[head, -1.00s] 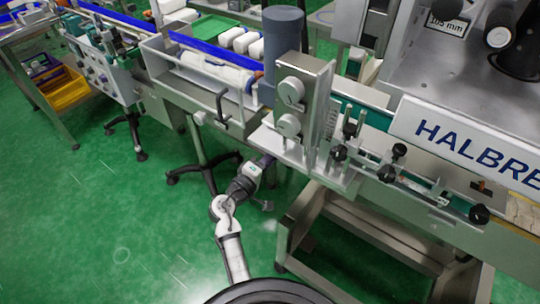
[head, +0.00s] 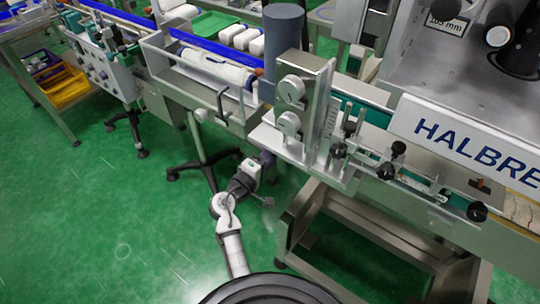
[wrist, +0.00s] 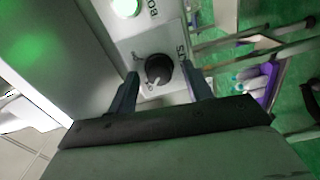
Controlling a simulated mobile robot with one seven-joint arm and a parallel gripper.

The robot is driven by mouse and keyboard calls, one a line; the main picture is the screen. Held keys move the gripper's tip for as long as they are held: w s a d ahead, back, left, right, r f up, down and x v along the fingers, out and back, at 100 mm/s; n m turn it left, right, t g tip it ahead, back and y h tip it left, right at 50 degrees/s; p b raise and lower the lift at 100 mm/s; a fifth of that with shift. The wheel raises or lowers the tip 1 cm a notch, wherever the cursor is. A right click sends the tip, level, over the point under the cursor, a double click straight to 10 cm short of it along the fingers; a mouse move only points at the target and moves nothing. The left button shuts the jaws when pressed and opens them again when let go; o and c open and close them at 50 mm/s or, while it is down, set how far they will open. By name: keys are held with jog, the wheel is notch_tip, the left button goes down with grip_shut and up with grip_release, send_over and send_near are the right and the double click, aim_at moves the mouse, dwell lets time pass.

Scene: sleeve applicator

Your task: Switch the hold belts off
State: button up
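In the wrist view, a black rotary knob (wrist: 158,70) sits on a pale grey panel (wrist: 135,42). The part of its label in sight ends in "TS"; small marks stand around it, too blurred to read surely. My gripper (wrist: 160,83) is open, with one dark finger to the left of the knob and one to the right. The fingers look apart from it; whether either touches cannot be told. In the head view, my gripper (head: 267,160) is at the front side of the machine, below the grey dial bracket. The knob and its panel are hidden there.
A lit green lamp (wrist: 126,7) is above the knob, beside letters "BO". In the head view, the conveyor carries white bottles (head: 232,33). A bracket with round dials (head: 290,90) and black adjusting knobs (head: 386,171) stick out above my arm.

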jog(key=b+v, duration=0.3)
jog(key=v, duration=1)
jog(key=shift+s+a, duration=0.25)
jog(key=shift+s, duration=0.1)
